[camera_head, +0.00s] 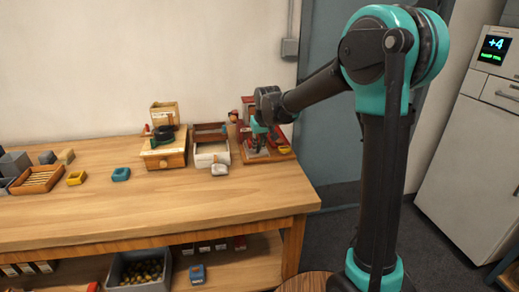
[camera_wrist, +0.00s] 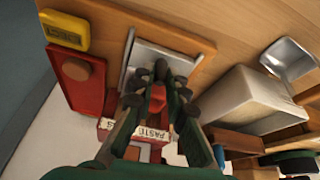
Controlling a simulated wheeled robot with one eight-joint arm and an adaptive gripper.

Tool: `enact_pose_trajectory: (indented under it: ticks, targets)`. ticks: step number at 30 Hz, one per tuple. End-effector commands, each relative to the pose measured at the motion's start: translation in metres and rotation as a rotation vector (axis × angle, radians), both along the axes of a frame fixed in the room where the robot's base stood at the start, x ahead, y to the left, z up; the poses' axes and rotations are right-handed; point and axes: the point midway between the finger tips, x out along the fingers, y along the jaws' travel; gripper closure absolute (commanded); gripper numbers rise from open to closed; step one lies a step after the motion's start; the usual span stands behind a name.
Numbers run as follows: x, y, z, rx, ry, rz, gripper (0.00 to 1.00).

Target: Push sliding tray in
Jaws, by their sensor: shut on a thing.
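The sliding tray (camera_wrist: 175,58) is a light grey plate with raised side edges, on a wooden base in the wrist view. My gripper (camera_wrist: 161,76) has its green fingers drawn together over the tray, shut at a small dark part there that the fingertips mostly hide. A red piece shows between the fingers, behind the tips. In the head view my gripper (camera_head: 262,133) reaches down into the red station (camera_head: 248,104) at the right end of the table. The tray (camera_head: 257,153) shows there only in part below the gripper.
A red panel with a brown round knob (camera_wrist: 76,69) and a yellow tag (camera_wrist: 66,31) lie beside the tray. A cream box (camera_head: 211,153), a metal scoop (camera_head: 219,169) and a wooden box (camera_head: 165,155) stand to the left. The table's front (camera_head: 190,203) is clear.

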Motion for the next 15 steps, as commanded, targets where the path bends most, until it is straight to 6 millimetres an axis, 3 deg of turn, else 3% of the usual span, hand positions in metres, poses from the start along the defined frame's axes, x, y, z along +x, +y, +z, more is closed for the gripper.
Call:
enact_pose_trajectory:
  ticks: [7, 15]
  targets:
    - [0.052, 0.015, 0.0, 0.001, -0.001, -0.001, 1.0]
    - [0.073, 0.021, 0.0, 0.001, -0.002, -0.001, 1.0]
